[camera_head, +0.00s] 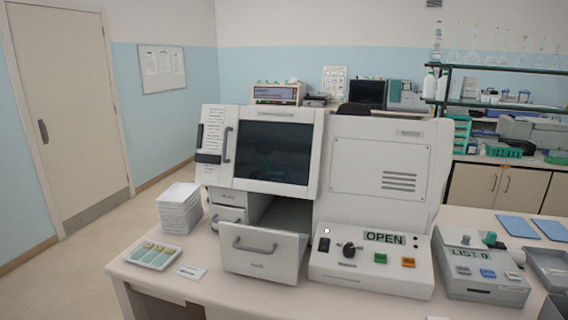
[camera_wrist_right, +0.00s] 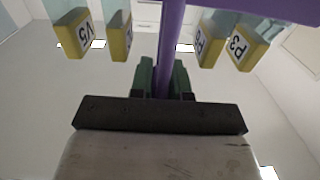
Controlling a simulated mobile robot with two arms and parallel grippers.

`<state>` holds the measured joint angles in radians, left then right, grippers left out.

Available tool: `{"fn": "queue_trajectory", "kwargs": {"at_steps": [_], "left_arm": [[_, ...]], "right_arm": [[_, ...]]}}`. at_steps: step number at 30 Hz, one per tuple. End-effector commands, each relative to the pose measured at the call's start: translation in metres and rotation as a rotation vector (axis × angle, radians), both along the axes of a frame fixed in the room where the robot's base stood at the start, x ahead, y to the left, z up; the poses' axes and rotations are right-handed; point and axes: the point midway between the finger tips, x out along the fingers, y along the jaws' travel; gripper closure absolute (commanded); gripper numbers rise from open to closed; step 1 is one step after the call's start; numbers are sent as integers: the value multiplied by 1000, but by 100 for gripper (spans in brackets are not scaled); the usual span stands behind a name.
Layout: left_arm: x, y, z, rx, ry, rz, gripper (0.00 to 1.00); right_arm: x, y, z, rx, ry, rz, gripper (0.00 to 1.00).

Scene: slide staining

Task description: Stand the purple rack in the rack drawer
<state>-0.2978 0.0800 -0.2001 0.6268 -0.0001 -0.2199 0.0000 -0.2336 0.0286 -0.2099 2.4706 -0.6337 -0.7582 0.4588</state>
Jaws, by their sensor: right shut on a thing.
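In the right wrist view my right gripper (camera_wrist_right: 164,80) is shut on the upright purple bar of the purple rack (camera_wrist_right: 172,35). Several slides with yellow labelled ends (camera_wrist_right: 120,38) show around the bar, on both sides of it. The rest of the rack is cut off by the picture's top edge. In the head view a wide white drawer (camera_head: 262,258) with a grey handle is pulled out of the machine below its dark screen; I take it as the rack drawer. Little of its inside shows. Neither gripper nor the rack shows in the head view.
The machine's control panel (camera_head: 372,262) reads OPEN, right of the drawer. A slide tray (camera_head: 153,254) and a white stack (camera_head: 179,209) stand at the left. A second device (camera_head: 480,268) stands at the right. Blue mats (camera_head: 517,227) lie behind it.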

Motion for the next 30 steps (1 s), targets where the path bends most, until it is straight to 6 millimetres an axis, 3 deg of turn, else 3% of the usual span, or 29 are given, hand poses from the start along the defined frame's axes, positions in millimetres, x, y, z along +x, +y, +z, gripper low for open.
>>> {"fn": "queue_trajectory", "kwargs": {"at_steps": [8,18,22,30], "left_arm": [[0,0,-5,0,2,0,63],[-6,1,-11,1,11,0,63],[-6,1,-12,2,12,0,63],[-6,1,-11,1,11,0,63]], "right_arm": [[-8,7,-40,-9,3,65,100],[-35,21,-100,1,4,182,100],[-41,23,-110,7,1,205,100],[-42,24,-110,7,-2,210,100]]}}
